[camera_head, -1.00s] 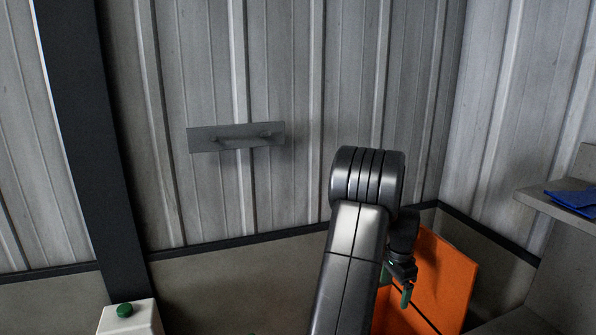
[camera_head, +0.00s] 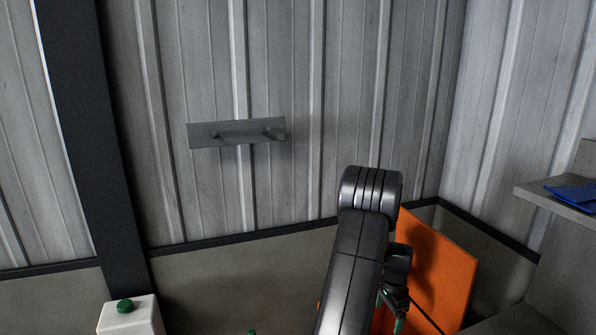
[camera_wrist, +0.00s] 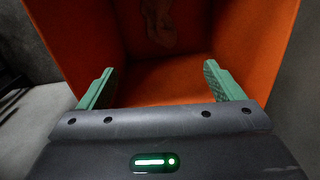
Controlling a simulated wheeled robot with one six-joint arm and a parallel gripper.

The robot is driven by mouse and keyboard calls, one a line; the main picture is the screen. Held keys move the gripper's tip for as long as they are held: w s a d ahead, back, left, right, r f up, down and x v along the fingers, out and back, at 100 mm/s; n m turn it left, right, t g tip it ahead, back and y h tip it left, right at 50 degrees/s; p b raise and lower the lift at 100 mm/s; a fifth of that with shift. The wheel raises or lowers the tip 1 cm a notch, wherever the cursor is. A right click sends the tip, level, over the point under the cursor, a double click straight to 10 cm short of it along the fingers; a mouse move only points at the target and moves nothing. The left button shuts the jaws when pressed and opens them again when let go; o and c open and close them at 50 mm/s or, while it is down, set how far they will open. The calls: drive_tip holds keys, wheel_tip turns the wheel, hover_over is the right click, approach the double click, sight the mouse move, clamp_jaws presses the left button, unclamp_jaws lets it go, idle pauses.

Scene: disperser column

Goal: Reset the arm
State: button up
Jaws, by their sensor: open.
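My arm rises from the bottom of the head view, bent at a rounded dark joint. My gripper (camera_wrist: 160,85) shows in the wrist view with its two green fingers wide apart and nothing between them. In the head view the gripper is only partly seen at the lower right of the arm, in front of an orange panel (camera_head: 440,270). In the wrist view the fingers point into an orange box-like space (camera_wrist: 160,80). A dim, pale shape (camera_wrist: 160,20) shows at its far side, too dark to name.
A grey rack with pegs (camera_head: 237,132) is fixed to the corrugated wall. A dark post (camera_head: 90,150) stands at the left, with a white box with a green knob (camera_head: 130,318) below it. A shelf (camera_head: 555,203) at the right holds a blue cloth-like item (camera_head: 572,193).

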drive_tip(key=a+r+n+p, duration=0.5)
drive_tip(key=a+r+n, duration=0.2)
drive_tip(key=a+r, duration=0.3)
drive_tip(key=a+r+n+p, duration=0.5)
drive_tip(key=a+r, duration=0.6)
drive_tip(key=a, duration=0.6)
drive_tip(key=shift+s+n, duration=0.25)
drive_tip(key=shift+n, duration=1.15)
